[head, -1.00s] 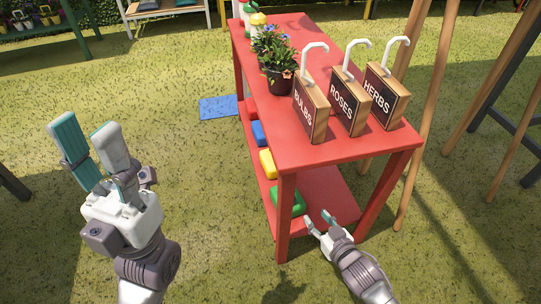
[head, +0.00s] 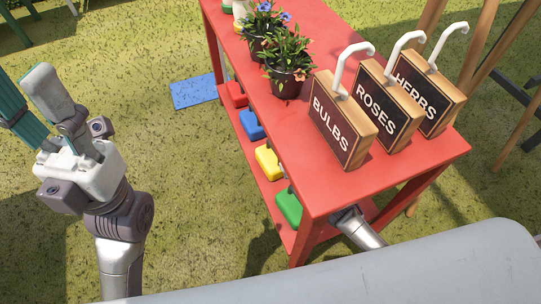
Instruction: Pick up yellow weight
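The yellow weight (head: 268,161) sits on the lower shelf of the red table (head: 262,108), between the blue weight (head: 251,125) and the green weight (head: 289,207). My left gripper (head: 30,105) is at the left, over the grass and well apart from the table, with its fingers spread and nothing between them. My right arm reaches under the tabletop at the table's near end. Its gripper is hidden by the tabletop.
A red weight (head: 236,94) lies farther back on the lower shelf. Potted flowers (head: 287,62) and signs reading BULBS (head: 342,120), ROSES (head: 385,105) and HERBS (head: 428,92) stand on the tabletop. A blue mat (head: 195,91) lies on the grass.

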